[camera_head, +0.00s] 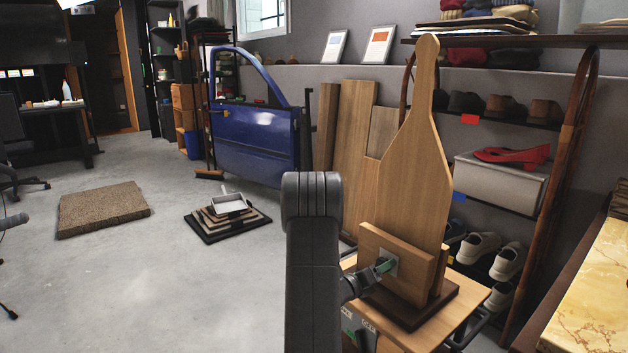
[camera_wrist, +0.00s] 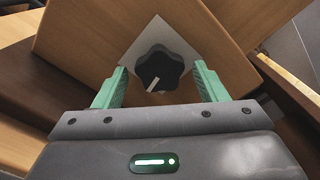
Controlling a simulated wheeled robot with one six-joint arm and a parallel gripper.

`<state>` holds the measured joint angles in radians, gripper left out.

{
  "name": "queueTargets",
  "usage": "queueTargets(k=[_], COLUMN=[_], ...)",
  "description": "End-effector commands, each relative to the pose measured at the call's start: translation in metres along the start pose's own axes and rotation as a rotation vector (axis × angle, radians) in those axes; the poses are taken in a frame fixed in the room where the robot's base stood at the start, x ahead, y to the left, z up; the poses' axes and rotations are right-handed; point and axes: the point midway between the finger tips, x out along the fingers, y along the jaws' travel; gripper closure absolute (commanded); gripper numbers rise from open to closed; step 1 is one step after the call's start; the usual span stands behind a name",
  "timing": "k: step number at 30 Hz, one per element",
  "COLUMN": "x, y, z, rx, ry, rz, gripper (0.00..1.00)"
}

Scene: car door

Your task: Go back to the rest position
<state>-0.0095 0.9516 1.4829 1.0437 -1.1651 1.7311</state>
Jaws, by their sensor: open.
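My gripper (camera_wrist: 160,90) is open in the wrist view, with its two green fingers apart on either side of a black star-shaped knob (camera_wrist: 158,70). The knob sits on a pale square plate on a wooden block.
A tall wooden paddle-shaped board (camera_head: 415,160) stands upright in the stand, on a small wooden table (camera_head: 465,310). A shoe rack (camera_head: 575,150) is close on the right, with a marble-topped surface (camera_head: 595,290) nearer. A blue car door (camera_head: 255,140) stands behind. Floor at left is mostly clear.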

Motion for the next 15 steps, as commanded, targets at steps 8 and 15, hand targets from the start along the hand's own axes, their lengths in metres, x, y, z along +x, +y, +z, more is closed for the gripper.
queueTargets(k=[8, 15], x=[-0.0001, -0.0001], y=[-0.0013, -0.0022], z=[-0.0001, 0.0002], rx=[-0.229, -0.428], ry=[0.000, 0.000], rz=[0.000, 0.000], gripper=[0.34, 0.34])
